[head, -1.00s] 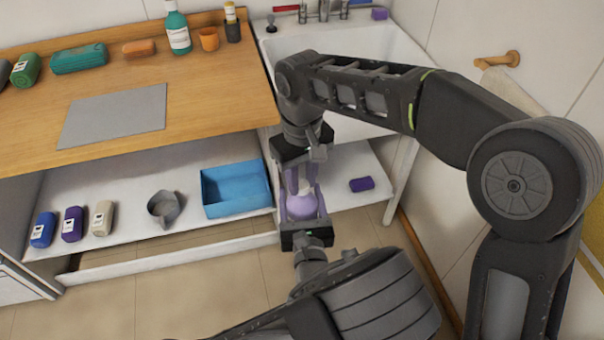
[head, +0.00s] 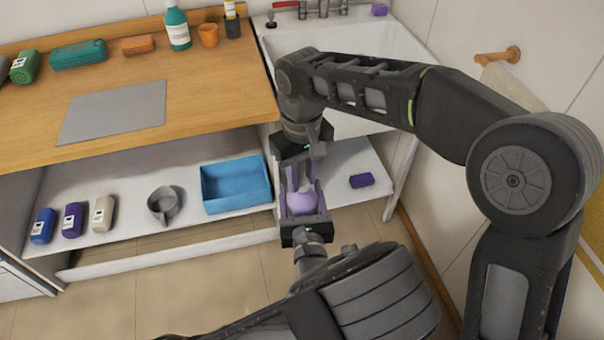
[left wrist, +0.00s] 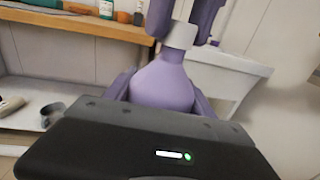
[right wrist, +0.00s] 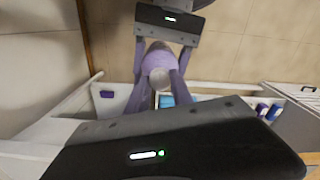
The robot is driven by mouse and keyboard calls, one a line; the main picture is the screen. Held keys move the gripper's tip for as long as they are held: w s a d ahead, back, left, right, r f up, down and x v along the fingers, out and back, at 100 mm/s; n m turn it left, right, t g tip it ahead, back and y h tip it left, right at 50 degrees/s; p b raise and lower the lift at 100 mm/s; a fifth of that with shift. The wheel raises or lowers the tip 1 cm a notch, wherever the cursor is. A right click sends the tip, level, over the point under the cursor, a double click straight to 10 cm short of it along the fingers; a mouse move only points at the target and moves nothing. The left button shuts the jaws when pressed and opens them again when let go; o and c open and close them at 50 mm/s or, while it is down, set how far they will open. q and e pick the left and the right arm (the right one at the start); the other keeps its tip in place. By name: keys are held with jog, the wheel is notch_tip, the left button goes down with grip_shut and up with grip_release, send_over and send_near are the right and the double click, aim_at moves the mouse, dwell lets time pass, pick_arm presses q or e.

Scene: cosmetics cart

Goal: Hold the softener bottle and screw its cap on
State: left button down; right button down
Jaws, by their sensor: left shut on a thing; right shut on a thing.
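The purple softener bottle (head: 303,203) is held upright in front of the cart, with its round body also in the left wrist view (left wrist: 162,84). My left gripper (head: 302,212) is shut on the bottle body from below, one finger on each side. The pale grey cap (left wrist: 181,35) sits at the top of the bottle neck, and its top faces the right wrist camera (right wrist: 159,78). My right gripper (head: 299,178) comes down from above and is shut on the cap. Its fingers partly hide the cap and neck, so I cannot tell how tight the cap sits.
A purple block (head: 361,181) lies to the right. The sink (head: 352,52) and the wooden top (head: 200,100) are behind.

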jog(key=shift+f, duration=0.45)
jog(key=m, duration=1.1)
jog(key=shift+m, duration=0.4)
jog(key=m, duration=1.1)
jog(key=shift+m, duration=0.4)
jog(key=c, duration=1.1)
grip_release()
